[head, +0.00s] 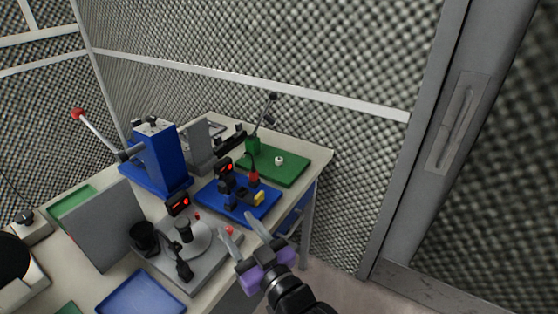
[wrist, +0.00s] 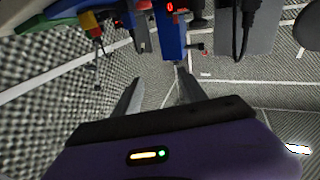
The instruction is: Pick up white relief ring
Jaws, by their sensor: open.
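A small white ring-like piece (head: 279,160), which looks like the white relief ring, sits on the green board (head: 293,173) at the far right of the table. My gripper (head: 236,223) is open, with nothing between its fingers. It is over the table's near right edge, nearer to me than the green board and well apart from the white piece. In the wrist view my gripper (wrist: 158,76) points past the table toward the floor and wall. I cannot make out the white piece there.
A blue board (head: 236,212) with small devices lies between my gripper and the green board. A grey base with a round plate (head: 193,240) is left of my gripper. A tall blue press (head: 160,158) stands behind. Free room lies right of the table (head: 322,165), before the wall.

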